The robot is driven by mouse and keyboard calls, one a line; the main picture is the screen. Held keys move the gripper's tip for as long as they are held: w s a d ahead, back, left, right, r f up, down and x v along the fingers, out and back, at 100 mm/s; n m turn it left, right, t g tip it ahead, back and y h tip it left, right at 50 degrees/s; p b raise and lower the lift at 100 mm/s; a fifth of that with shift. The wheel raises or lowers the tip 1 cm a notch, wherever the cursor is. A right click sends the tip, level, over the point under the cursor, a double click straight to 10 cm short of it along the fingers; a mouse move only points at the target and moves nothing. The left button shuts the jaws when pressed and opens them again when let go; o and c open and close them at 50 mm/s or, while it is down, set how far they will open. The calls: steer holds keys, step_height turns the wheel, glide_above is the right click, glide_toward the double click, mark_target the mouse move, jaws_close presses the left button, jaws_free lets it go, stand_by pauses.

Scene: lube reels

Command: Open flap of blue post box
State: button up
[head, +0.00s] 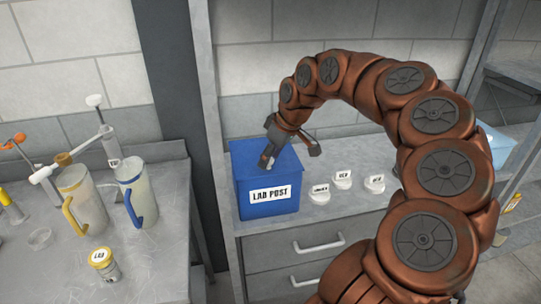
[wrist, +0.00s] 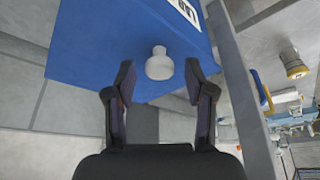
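The blue post box (head: 268,195) stands on a grey shelf, with a white label reading "LAB POST" on its front. My gripper (head: 290,154) is over its top, pointing down. The wrist view shows a blue face of the box (wrist: 95,40) with a white knob (wrist: 159,64) on it. The open fingers of my gripper (wrist: 159,80) are on either side of the knob, with a gap on each side. No opening in the box shows.
Three small white-lidded containers (head: 343,180) with labels stand right of the box. A dark post (head: 180,100) separates the shelf from the left bench, which holds two jugs (head: 135,193) and a yellow-lidded jar (head: 104,264). Drawers with handles (head: 319,243) are below.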

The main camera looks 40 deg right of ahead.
jaws_close()
stand_by(0.3)
steer(key=shift+r, duration=0.1)
